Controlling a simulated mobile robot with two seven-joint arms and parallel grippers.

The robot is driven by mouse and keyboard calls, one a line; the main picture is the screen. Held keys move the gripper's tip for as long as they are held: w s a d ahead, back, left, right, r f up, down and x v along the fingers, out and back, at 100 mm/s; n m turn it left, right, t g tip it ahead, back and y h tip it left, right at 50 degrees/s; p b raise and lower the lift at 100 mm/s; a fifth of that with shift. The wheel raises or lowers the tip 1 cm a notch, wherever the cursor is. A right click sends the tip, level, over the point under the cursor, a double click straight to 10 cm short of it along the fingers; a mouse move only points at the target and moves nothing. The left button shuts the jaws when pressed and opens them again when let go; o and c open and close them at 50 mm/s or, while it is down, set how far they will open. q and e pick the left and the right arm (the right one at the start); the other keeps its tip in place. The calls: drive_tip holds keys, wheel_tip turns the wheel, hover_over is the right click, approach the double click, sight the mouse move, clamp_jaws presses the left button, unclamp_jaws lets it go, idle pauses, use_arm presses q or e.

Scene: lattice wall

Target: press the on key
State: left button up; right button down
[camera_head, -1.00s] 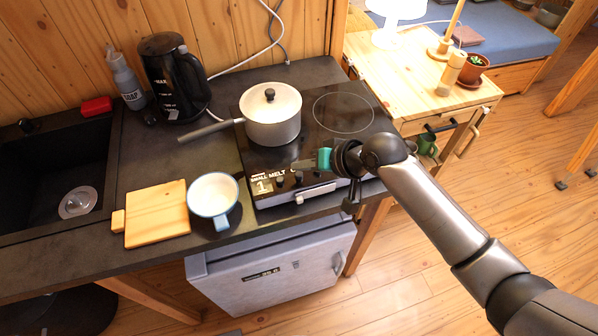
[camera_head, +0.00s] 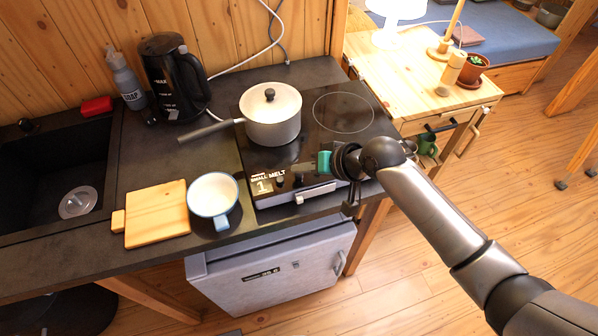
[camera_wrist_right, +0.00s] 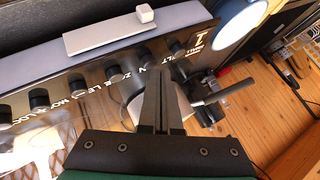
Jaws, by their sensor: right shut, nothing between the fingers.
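The black cooktop (camera_head: 345,113) has a front control strip (camera_head: 290,180) with several dark round controls and a lit "1" display (camera_head: 263,187). In the right wrist view the dark controls (camera_wrist_right: 77,84) stand in a row beside white lettering; I cannot make out which one is the on key. My right gripper (camera_wrist_right: 162,72) is shut and empty, its fingertips over the strip near the lettering; I cannot tell whether they touch it. In the head view its teal part (camera_head: 325,161) is above the strip's right part. My left gripper is not in view.
A lidded pot (camera_head: 271,117) stands on the cooktop, its handle pointing left. A blue-rimmed mug (camera_head: 213,196) and a wooden board (camera_head: 157,214) lie left of the strip. A pale bar with a small block (camera_wrist_right: 145,14) runs along the cooktop's front.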

sight(303, 181)
drive_tip(key=shift+f, duration=0.45)
idle(0.6)
drive_tip(key=shift+r+p, duration=0.9)
drive_tip(key=shift+p, duration=0.05)
wheel_tip(303, 181, up, 5)
drive_tip(key=p, duration=0.5)
idle(0.3)
idle(0.7)
